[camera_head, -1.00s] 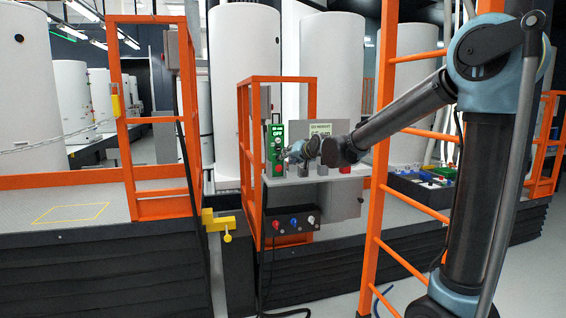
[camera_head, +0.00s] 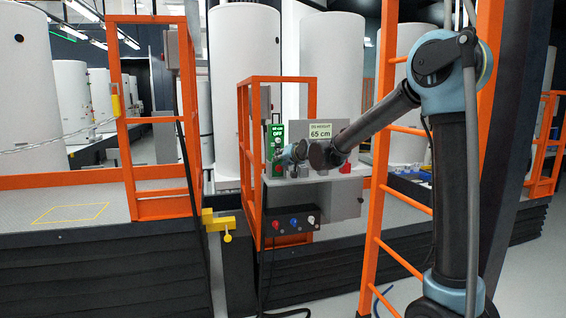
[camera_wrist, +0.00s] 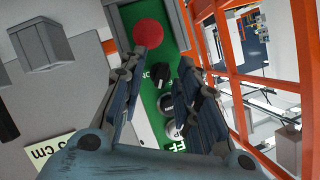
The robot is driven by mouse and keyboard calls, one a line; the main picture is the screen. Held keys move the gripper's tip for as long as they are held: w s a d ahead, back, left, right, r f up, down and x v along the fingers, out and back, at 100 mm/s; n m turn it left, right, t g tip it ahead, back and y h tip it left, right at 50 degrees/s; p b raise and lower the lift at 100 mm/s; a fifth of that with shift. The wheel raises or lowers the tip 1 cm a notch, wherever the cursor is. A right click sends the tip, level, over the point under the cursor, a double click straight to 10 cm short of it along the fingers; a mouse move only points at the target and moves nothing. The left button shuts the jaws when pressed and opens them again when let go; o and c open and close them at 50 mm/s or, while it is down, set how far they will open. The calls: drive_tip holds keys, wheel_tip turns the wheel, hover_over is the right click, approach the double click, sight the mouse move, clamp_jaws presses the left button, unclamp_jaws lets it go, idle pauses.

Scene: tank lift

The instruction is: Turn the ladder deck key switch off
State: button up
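The green control box (camera_head: 276,146) with white lettering that includes "OFF" stands on the grey deck console. In the wrist view the green panel (camera_wrist: 150,102) shows a red round button (camera_wrist: 149,33), a black key-like knob (camera_wrist: 160,74) and round metal parts (camera_wrist: 167,104) below it. My gripper (camera_wrist: 168,58) is open, its two dark fingers either side of the black knob. No contact with the knob can be made out. In the head view my gripper (camera_head: 285,158) is at the right side of the green box, partly blurred into it.
A "65 cm" sign (camera_head: 320,131) stands just right of the box, behind my wrist. An orange rail frame (camera_head: 246,150) rises at the left, and an orange ladder (camera_head: 385,225) stands right. A lower box with coloured knobs (camera_head: 292,226) hangs below the console.

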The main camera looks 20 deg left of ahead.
drive_tip(key=shift+s, duration=0.1)
clamp_jaws()
drive_tip(key=shift+n+t+h, duration=0.6)
drive_tip(key=shift+n+h, duration=0.7)
drive_tip(key=shift+n, duration=0.6)
drive_tip(key=shift+c, duration=0.2)
unclamp_jaws()
drive_tip(key=shift+o, duration=0.2)
drive_tip(key=shift+a, duration=0.1)
